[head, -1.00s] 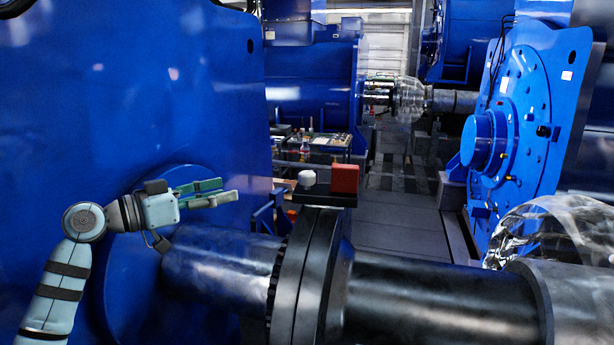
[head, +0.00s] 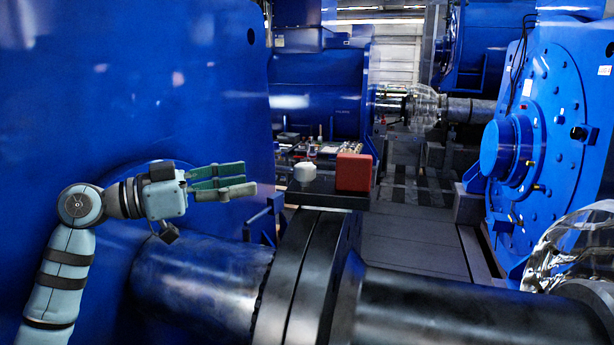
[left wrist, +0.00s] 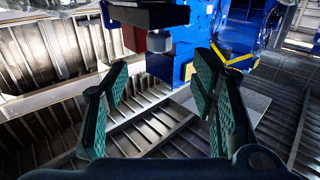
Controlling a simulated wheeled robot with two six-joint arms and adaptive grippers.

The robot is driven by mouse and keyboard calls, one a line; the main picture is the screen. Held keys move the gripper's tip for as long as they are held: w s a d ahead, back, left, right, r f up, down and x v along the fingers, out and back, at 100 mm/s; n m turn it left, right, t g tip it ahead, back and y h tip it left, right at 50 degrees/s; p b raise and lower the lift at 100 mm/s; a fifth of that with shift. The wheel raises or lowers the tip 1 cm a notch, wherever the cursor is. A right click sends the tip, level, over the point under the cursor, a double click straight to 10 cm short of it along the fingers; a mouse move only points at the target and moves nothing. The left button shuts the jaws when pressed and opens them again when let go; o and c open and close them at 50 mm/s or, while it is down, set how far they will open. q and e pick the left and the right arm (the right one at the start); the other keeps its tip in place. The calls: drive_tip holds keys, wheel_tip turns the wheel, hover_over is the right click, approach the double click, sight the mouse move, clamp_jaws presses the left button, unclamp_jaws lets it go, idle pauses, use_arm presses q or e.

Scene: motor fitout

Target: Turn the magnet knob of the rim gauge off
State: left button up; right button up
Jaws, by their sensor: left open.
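The rim gauge sits on top of the dark coupling flange. It shows as a black plate (head: 327,194) carrying a red block (head: 354,172) and a pale round knob (head: 305,172). My left gripper (head: 249,178) is open and empty, its green-padded fingers pointing right towards the knob, with a gap between. In the left wrist view the grey knob (left wrist: 158,41), the red block (left wrist: 132,38) and the dark plate (left wrist: 150,15) are at the top, beyond the spread fingertips (left wrist: 162,72). The knob's setting cannot be read. My right gripper is out of view.
A large blue motor housing (head: 120,80) stands behind my left arm. The thick metal shaft and flange (head: 300,275) lie below the gripper. A blue machine face (head: 550,110) and a clear cover (head: 575,250) are at the right. The air between fingers and knob looks clear.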

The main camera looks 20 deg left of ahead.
sight(302, 165)
use_arm(q)
drive_tip(key=p+x, duration=0.1)
drive_tip(key=x, duration=0.7)
drive_tip(key=p+x, duration=0.1)
drive_tip(key=x, duration=0.3)
drive_tip(key=shift+s+r+p, duration=0.1)
drive_tip(key=shift+r+p, duration=0.15)
drive_tip(key=shift+p, duration=0.05)
drive_tip(key=shift+w+d+f, duration=0.1)
drive_tip(key=shift+w+d, duration=0.2)
drive_tip(key=shift+c, duration=0.6)
drive_tip(key=c, duration=1)
drive_tip(key=shift+c, duration=0.2)
